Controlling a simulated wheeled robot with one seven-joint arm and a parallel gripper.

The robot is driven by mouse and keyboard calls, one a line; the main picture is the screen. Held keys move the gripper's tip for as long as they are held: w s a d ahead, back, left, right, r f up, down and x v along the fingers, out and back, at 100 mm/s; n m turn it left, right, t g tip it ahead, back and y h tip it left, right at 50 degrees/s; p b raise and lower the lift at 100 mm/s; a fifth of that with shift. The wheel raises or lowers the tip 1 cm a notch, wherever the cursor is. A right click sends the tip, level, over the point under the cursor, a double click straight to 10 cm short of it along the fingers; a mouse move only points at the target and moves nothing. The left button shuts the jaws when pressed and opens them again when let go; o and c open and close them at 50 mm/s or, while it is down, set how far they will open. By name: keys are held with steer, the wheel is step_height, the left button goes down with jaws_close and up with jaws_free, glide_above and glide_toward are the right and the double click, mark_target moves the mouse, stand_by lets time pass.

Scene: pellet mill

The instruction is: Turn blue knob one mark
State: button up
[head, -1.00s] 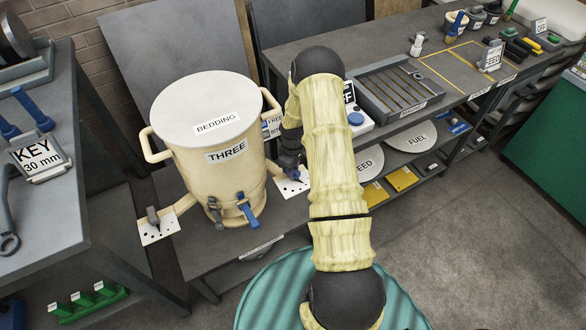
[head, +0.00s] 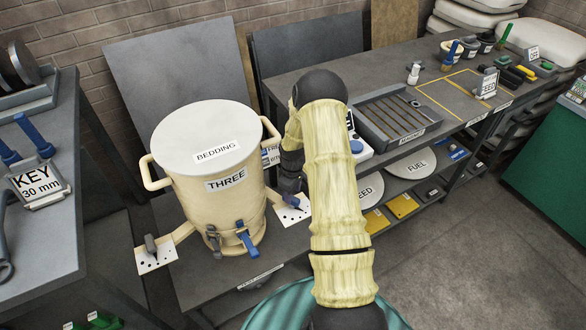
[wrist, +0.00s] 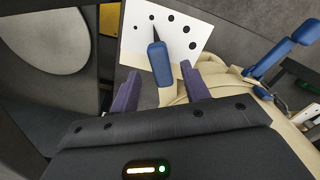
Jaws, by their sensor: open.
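The blue knob (wrist: 160,62) shows in the wrist view as a rounded blue grip with a dark pointer, on a white plate with several black dots (wrist: 184,32). The pointer lies near dots at the plate's upper part. My gripper (wrist: 160,75) is open, with one finger on each side of the knob and gaps visible. In the head view my gripper (head: 290,187) is beside the right plate (head: 293,209) of the cream drum marked THREE (head: 215,200), and it hides most of the knob.
A grey knob (head: 151,244) sits on the drum's left plate (head: 157,258). A blue-handled lever (head: 248,243) is on the drum's front, also visible in the wrist view (wrist: 282,45). The KEY 30 mm bench (head: 60,235) stands left. Floor at the right is clear.

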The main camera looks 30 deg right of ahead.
mark_target(293, 198)
step_height(293, 198, up, 15)
steer(key=b, duration=0.1)
steer(key=shift+f+b, duration=0.15)
steer(key=shift+b, duration=0.15)
stand_by(0.4)
steer(key=s+a+r+m+t, duration=0.1)
steer(key=s+a+r+m, duration=0.2)
steer(key=s+a+r, duration=0.2)
steer(key=s+a+r+m+t, duration=0.1)
steer(key=s+a+r+m, duration=0.2)
steer(key=s+a, duration=0.7)
steer(key=s+r, duration=0.2)
steer(key=s, duration=0.2)
steer(key=shift+s+a+t, duration=0.15)
steer(key=shift+t, duration=0.15)
